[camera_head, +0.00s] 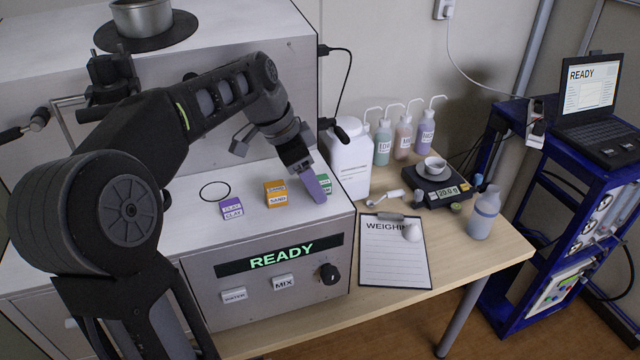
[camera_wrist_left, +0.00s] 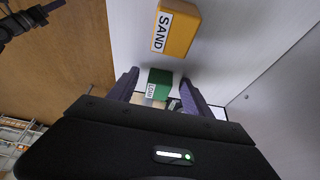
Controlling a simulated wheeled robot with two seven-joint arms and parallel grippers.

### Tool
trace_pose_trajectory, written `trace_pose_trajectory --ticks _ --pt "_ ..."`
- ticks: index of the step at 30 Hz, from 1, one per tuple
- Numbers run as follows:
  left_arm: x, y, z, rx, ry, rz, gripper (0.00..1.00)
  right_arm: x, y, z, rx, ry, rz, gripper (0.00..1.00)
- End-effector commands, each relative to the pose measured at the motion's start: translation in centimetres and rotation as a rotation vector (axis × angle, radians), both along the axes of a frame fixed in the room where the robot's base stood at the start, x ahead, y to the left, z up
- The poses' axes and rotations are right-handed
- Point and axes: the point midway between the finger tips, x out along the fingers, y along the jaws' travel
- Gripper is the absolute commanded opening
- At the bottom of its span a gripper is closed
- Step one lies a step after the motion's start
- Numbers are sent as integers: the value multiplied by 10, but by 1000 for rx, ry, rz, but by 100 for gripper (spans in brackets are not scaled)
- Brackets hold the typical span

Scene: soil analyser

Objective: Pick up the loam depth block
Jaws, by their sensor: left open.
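The green loam depth block (camera_head: 325,183) stands on the analyser's white top near its right front edge, partly hidden behind my left gripper (camera_head: 312,190). In the left wrist view the green block (camera_wrist_left: 160,77) with its LOAM label shows between the two purple-grey fingers of my open left gripper (camera_wrist_left: 158,92). The fingers point toward the block; I cannot tell whether they touch it. The orange sand block (camera_head: 276,193) stands to its left, and the purple clay block (camera_head: 232,209) stands farther left. My right gripper is not in view.
The analyser's front has a READY display (camera_head: 280,256) and a black knob (camera_head: 329,274). A white canister (camera_head: 347,160) stands close behind and right of the loam block. A clipboard (camera_head: 395,255) and a scale (camera_head: 440,188) are on the wooden table at right.

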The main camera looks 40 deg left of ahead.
Motion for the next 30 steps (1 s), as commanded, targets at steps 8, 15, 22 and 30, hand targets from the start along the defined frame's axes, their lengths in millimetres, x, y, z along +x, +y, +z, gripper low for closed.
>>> trace_pose_trajectory --ticks 8,15,22,30 --pt "0 0 0 0 0 0 58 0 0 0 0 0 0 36" --pt "0 0 0 0 0 0 51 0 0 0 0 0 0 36" --pt "0 0 0 0 0 0 32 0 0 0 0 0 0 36" --pt "0 0 0 0 0 0 10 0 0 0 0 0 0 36"
